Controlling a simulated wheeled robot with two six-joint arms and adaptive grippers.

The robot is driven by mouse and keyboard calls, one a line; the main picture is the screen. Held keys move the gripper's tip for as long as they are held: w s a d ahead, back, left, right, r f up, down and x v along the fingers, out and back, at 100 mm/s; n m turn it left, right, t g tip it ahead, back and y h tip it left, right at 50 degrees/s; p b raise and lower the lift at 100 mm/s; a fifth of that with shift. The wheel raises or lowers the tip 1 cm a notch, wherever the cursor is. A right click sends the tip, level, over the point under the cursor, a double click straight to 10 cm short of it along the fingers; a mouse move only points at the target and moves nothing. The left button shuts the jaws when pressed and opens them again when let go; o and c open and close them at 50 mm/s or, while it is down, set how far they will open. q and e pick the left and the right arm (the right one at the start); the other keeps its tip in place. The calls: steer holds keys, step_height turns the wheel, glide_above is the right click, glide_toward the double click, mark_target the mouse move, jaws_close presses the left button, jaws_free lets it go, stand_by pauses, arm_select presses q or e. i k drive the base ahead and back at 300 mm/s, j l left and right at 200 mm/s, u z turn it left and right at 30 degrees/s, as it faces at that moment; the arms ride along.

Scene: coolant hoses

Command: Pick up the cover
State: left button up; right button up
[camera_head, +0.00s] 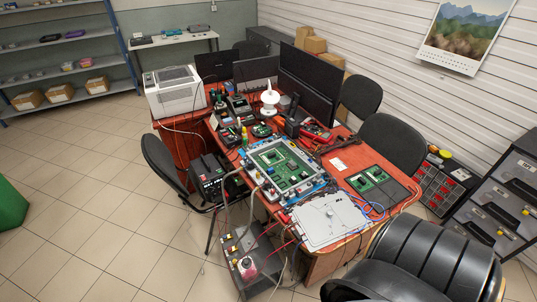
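A flat light-grey panel (327,221), which looks like the cover, lies on the near right part of the red-brown desk (345,180). A small dark detail shows near its middle. Thin blue and red hoses (372,207) run by its right edge and past its near left corner. A green circuit board (285,165) in a light frame with blue edges lies just behind the panel. Neither of my grippers is in view, and nothing is seen touching the panel.
A black chair (430,262) stands close to the desk's near right side. A grey box with hoses (252,262) stands on the floor at the near left. Dark boards (377,182) lie right of the frame. Monitors and tools crowd the far desk. The tiled floor (90,210) at left is clear.

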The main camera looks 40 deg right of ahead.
mark_target(317, 229)
steer(key=z, duration=2.05)
